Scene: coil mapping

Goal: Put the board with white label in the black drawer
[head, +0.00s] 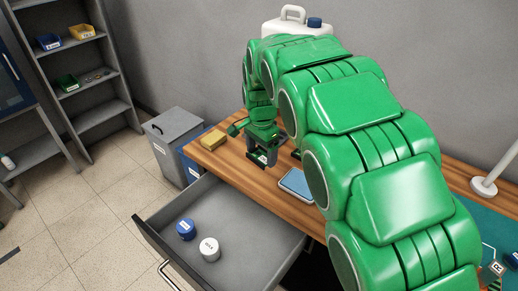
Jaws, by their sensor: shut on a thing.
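My gripper (262,158) is over the wooden tabletop near its left front edge, pointing down. It is shut on a small dark thing with a pale patch, which looks like the board with white label (260,158). The fingers hide much of it, and whether it touches the tabletop I cannot tell. The black drawer (151,240) is pulled open below and in front of the table, with a dark front and grey inside. A blue-lidded jar (185,229) and a white jar (209,249) stand in it. My gripper is behind the drawer, not over it.
A light blue flat case (297,184) lies right of my gripper. A yellow block (213,139) lies at the table's left end. A white canister (306,25) stands behind my arm. A grey bin (178,135) stands left of the table. The drawer's rear part is clear.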

